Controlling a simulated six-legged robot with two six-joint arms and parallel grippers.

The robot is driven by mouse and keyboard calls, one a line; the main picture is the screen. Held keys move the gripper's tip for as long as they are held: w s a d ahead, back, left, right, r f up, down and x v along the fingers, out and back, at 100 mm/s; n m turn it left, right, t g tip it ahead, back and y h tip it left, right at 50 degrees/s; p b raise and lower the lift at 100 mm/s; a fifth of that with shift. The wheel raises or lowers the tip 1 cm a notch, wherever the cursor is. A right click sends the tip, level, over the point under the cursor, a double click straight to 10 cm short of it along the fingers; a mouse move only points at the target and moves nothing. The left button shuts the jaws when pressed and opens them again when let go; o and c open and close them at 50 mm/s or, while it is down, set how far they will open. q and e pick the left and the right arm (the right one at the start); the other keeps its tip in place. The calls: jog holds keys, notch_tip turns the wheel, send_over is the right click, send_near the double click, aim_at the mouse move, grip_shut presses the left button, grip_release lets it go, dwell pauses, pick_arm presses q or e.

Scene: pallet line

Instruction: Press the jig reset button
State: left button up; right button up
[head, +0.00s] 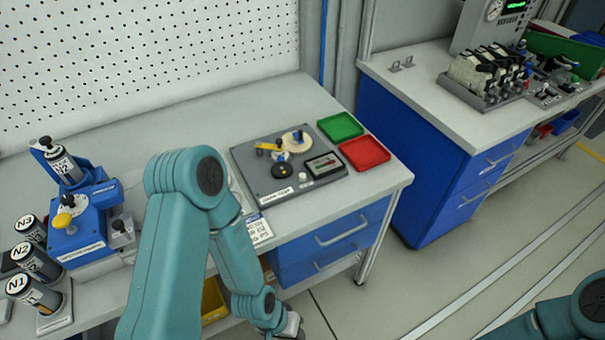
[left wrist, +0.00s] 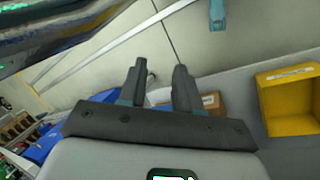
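A blue jig (head: 88,225) stands on the bench at the left of the head view. A yellow round button (head: 62,220) sits on its front part, and a black knob (head: 68,200) is beside it. A grey box with a dark knob (head: 121,232) stands at its right. The labels are too small to read, so I cannot tell which one is the reset. My left gripper (left wrist: 161,82) is open and empty, its two dark fingers apart. It hangs low in front of the bench edge, far right of the jig. My right gripper is out of view.
A grey fixture plate (head: 262,196) with small parts lies mid-bench, near green (head: 340,127) and red (head: 364,153) trays. Labelled cylinders (head: 35,262) stand before the jig. A yellow bin (left wrist: 289,104) is near my left gripper. My left arm crosses the bench front.

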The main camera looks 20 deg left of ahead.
pick_arm(q)
grip_shut()
dwell(1.5)
